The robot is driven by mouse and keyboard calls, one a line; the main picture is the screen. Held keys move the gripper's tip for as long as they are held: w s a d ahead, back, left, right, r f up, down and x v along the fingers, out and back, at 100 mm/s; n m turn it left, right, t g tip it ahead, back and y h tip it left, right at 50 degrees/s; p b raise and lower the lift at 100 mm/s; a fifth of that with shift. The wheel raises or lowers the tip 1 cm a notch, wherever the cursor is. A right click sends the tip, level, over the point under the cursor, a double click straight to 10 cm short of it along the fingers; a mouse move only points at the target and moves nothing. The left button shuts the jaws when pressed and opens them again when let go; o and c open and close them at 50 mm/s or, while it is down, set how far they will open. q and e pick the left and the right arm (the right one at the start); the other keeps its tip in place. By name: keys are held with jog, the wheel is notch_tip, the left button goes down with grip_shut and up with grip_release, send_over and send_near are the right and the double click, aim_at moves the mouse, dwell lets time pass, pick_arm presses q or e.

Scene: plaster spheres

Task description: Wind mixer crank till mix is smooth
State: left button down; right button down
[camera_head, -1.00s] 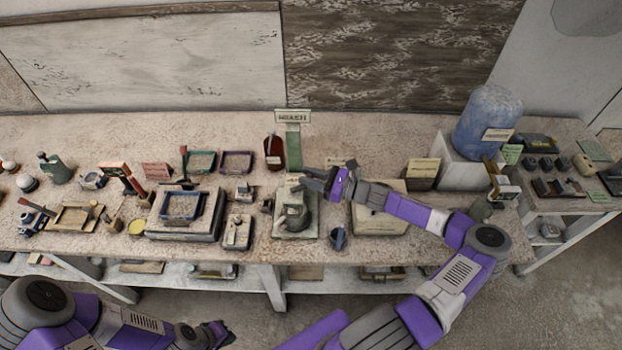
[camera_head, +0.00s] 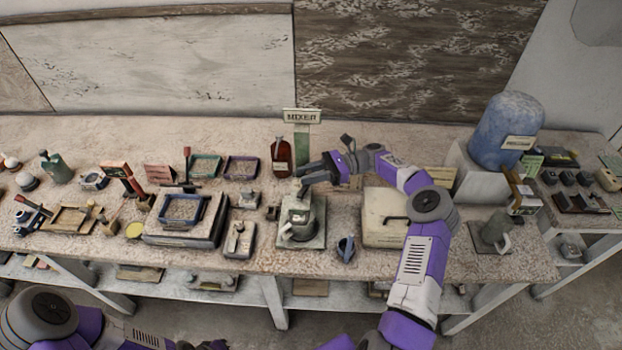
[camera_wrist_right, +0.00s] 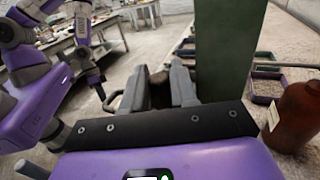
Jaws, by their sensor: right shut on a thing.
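The mixer (camera_head: 302,232) stands on a flat grey base on the bench, below a green post with a sign reading MIXER (camera_head: 303,116). Its bowl is partly covered from above, so I cannot tell how smooth the mix is. My right gripper (camera_head: 303,178) reaches in from the right over the mixer's far side and is shut on the crank, which its fingers mostly hide. In the right wrist view the fingers (camera_wrist_right: 158,90) close around a dark piece. My left gripper (camera_head: 205,345) is low at the bottom edge, away from the bench top, its jaws unclear.
A red-brown bottle (camera_head: 281,155) stands close behind the mixer, left of the green post. Trays (camera_head: 181,209) and small tools crowd the left.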

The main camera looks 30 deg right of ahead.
jog(key=shift+g, duration=0.3)
jog(key=c, duration=1)
grip_release()
jog(key=shift+r, duration=0.1)
